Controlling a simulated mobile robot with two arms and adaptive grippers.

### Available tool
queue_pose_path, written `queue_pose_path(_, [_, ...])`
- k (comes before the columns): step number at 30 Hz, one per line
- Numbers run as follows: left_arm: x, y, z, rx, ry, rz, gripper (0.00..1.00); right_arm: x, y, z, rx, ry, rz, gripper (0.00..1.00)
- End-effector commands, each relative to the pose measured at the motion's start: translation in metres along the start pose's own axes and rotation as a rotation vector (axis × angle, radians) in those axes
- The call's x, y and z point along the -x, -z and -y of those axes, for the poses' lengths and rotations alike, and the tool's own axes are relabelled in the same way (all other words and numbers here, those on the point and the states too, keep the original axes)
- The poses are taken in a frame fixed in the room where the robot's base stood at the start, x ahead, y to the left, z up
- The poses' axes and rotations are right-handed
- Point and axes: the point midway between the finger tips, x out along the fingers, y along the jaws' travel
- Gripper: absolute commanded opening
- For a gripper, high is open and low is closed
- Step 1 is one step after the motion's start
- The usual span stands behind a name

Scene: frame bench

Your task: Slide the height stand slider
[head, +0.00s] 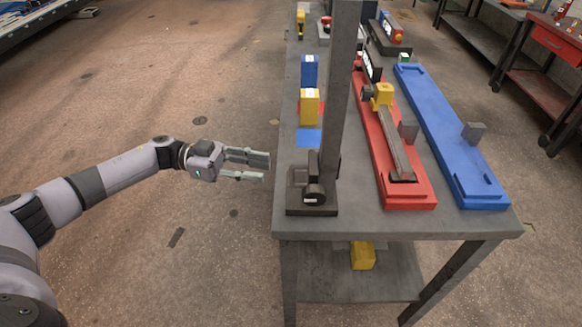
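The height stand is a tall dark grey column (338,90) on a dark base (311,211) at the near left corner of the bench. A dark block that looks like the slider (314,180) sits low on the column, just above the base. It has a rounded black part with a white label, and a grey frame juts out at its left. My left gripper (265,168) is just left of the bench edge. Its two fingers point right toward the slider, apart and empty. It does not appear to touch the stand. My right gripper is not in view.
On the bench (400,224), a red fixture (420,190) with a grey bar and a long blue fixture (440,120) lie right of the stand. Yellow (310,108) and blue (309,70) blocks stand behind it. A yellow object (362,256) is on the lower shelf. The floor at left is clear.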

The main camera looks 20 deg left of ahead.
Motion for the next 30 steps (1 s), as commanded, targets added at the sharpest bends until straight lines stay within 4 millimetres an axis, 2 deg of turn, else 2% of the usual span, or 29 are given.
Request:
queue_pose_path(1, [-0.013, 0.003, -0.001, 0.001, -0.004, -0.002, 0.3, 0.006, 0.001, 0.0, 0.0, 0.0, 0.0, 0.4])
queue_pose_path(6, [-0.047, 0.003, -0.001, 0.0, -0.003, -0.003, 0.3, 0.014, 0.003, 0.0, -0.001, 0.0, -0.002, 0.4])
queue_pose_path(12, [-0.073, 0.001, 0.0, -0.001, 0.0, -0.001, 0.3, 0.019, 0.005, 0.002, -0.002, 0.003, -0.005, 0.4])
queue_pose_path(17, [-0.081, 0.0, 0.0, -0.001, 0.001, -0.001, 0.3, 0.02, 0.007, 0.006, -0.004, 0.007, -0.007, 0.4])
queue_pose_path(24, [-0.082, 0.0, 0.0, 0.0, 0.002, -0.001, 0.3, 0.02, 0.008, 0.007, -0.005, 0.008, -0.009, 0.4])
queue_pose_path(30, [-0.082, 0.0, 0.0, 0.0, 0.002, -0.001, 0.18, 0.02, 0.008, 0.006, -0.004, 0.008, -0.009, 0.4])
